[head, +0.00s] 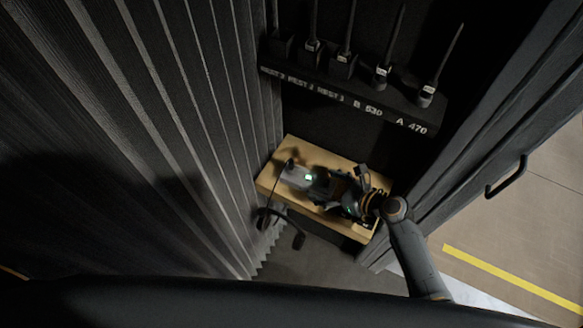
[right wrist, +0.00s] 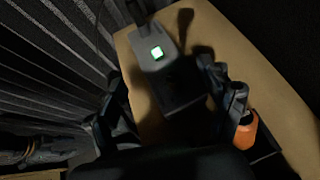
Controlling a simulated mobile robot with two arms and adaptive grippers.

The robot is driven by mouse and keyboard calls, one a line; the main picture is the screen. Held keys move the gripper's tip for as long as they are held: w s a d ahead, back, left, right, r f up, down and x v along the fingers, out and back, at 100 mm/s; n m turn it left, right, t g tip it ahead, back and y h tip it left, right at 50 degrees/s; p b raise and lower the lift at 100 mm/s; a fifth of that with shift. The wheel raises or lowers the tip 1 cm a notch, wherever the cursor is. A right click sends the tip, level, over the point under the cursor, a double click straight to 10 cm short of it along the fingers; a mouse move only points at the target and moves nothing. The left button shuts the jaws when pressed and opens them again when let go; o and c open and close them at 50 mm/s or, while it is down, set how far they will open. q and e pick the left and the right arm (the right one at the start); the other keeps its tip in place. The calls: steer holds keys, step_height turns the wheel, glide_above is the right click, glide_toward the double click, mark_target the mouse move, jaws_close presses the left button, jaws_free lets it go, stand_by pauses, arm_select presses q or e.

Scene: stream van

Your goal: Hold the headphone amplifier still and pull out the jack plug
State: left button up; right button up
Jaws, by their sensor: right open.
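The headphone amplifier (head: 297,177) is a small grey box with a lit green square, lying on a wooden shelf (head: 321,157). It shows closer in the right wrist view (right wrist: 166,72), with its near end in shadow. A dark plug-like piece (right wrist: 136,12) is at its far end; I cannot tell how deep it sits. A black cable runs from that end to dark headphones (head: 298,241) hanging at the shelf's front edge. My right gripper (head: 328,188) is open. Its fingers (right wrist: 168,98) are either side of the amplifier's near end, with no clear contact. My left gripper is not in view.
An orange-topped dark object (right wrist: 247,130) stands close beside my right finger. A black rack (head: 345,90) with several upright antenna-like devices is above the shelf. A ribbed dark wall (head: 190,110) is on the left, a dark door with a handle (head: 507,178) on the right.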

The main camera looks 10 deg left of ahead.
mark_target(311, 181)
steer(key=shift+b+x, duration=0.75)
steer(key=shift+x, duration=1.95)
steer(key=shift+c, duration=0.4)
steer(key=c, duration=1.1)
